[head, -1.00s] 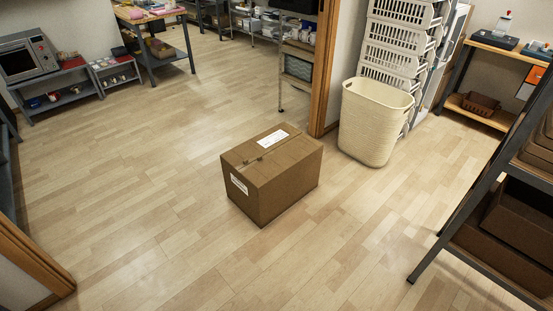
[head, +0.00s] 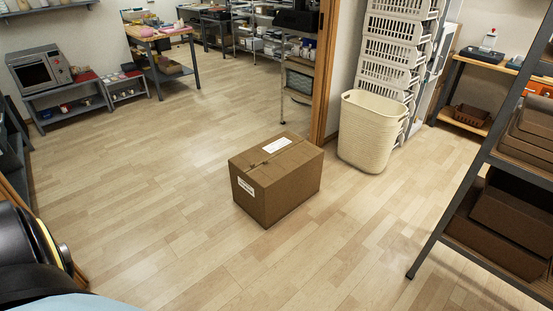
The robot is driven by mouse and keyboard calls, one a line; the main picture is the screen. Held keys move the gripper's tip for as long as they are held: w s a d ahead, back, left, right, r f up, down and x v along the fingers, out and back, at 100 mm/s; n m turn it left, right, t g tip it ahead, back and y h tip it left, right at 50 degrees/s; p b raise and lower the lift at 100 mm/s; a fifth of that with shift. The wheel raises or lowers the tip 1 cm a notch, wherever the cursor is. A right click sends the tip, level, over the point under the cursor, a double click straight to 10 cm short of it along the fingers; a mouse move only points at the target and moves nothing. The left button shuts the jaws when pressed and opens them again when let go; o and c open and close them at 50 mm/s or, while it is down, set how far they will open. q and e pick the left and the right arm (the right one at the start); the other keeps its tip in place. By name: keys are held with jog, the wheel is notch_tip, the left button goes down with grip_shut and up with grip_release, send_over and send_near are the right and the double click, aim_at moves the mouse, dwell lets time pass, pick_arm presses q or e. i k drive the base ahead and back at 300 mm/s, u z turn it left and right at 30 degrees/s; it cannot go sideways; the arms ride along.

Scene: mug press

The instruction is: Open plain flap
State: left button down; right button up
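A closed brown cardboard box (head: 277,192) stands on the wooden floor near the middle of the head view. Its top shows a seam with tape and a white label; another white label is on its left side face. Which flap is the plain one I cannot tell. A dark rounded part with a yellow ring at the lower left looks like part of my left arm. Neither of my grippers is in view, and nothing touches the box.
A cream basket (head: 372,131) stands behind the box to the right, beside stacked white crates (head: 391,50). A dark metal shelf (head: 452,205) with brown bins is at the right. A microwave (head: 39,72) sits far left. The floor around the box is clear.

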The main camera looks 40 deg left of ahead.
aim_at(272, 171)
jog(key=u, duration=0.15)
jog(key=i, duration=1.8)
jog(key=u, duration=0.95)
jog(key=i, duration=1.45)
jog(key=u, duration=1.65)
jog(key=i, duration=0.5)
jog(key=u, duration=0.4)
